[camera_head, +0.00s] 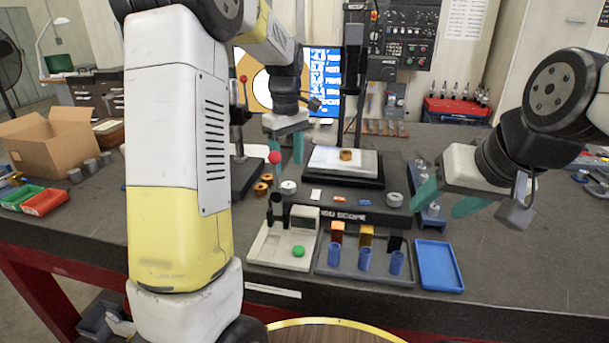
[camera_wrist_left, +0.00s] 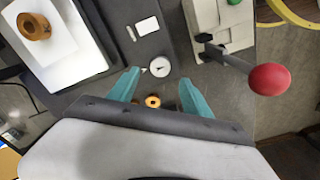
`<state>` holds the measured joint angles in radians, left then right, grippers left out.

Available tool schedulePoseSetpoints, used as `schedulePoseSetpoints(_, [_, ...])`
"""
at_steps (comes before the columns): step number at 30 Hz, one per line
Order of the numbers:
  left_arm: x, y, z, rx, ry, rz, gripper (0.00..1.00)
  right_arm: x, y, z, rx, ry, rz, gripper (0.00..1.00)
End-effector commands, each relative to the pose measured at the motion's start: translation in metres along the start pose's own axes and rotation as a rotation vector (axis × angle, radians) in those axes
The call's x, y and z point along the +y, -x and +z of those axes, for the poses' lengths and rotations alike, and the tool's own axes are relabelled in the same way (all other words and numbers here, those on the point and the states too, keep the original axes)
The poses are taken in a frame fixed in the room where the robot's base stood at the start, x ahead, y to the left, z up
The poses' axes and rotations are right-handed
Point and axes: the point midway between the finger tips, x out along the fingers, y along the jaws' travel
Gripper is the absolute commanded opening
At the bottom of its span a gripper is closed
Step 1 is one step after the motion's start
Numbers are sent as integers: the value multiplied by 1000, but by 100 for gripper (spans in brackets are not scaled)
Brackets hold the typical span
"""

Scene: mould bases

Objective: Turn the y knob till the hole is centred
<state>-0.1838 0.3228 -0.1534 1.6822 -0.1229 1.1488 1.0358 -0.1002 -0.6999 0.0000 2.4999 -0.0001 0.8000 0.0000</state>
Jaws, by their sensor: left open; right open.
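A brass bushing with a hole (camera_head: 346,155) sits on the pale stage (camera_head: 325,158) of the scope; it also shows in the left wrist view (camera_wrist_left: 33,26). Two small brass knobs (camera_head: 261,188) stick out at the scope's left side. I cannot read which is the y knob. My left gripper (camera_head: 285,158) is open and empty above that side. In the left wrist view one brass knob (camera_wrist_left: 153,101) shows between its fingers, apart from both. My right gripper (camera_head: 450,200) is open and empty, to the right of the scope. A round yellow-and-white display (camera_head: 261,92) is partly hidden behind my left arm.
A red-ball lever (camera_head: 274,157) stands near my left gripper; the ball is large in the wrist view (camera_wrist_left: 270,79). Dials (camera_head: 288,186) (camera_head: 394,199) flank the scope base. A grey tray with blue cups (camera_head: 340,272) and a blue tray (camera_head: 439,266) lie in front.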

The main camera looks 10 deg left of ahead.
Motion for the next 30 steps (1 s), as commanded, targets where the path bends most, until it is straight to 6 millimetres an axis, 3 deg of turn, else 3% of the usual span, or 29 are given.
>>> schedulePoseSetpoints(6, [-1, -37, 1, -2, -1, -3, 57, 0, 0, 0, 0, 0, 0, 57])
schedulePoseSetpoints(12, [-1, -61, 1, -2, -1, -2, 57, 0, 0, 0, 0, 0, 0, 57])
schedulePoseSetpoints(23, [0, -67, 0, -1, -1, 0, 57, 0, 0, 0, 0, 0, 0, 57])
schedulePoseSetpoints(30, [0, -67, 0, -1, -1, 0, 12, 0, 0, 0, 0, 0, 0, 57])
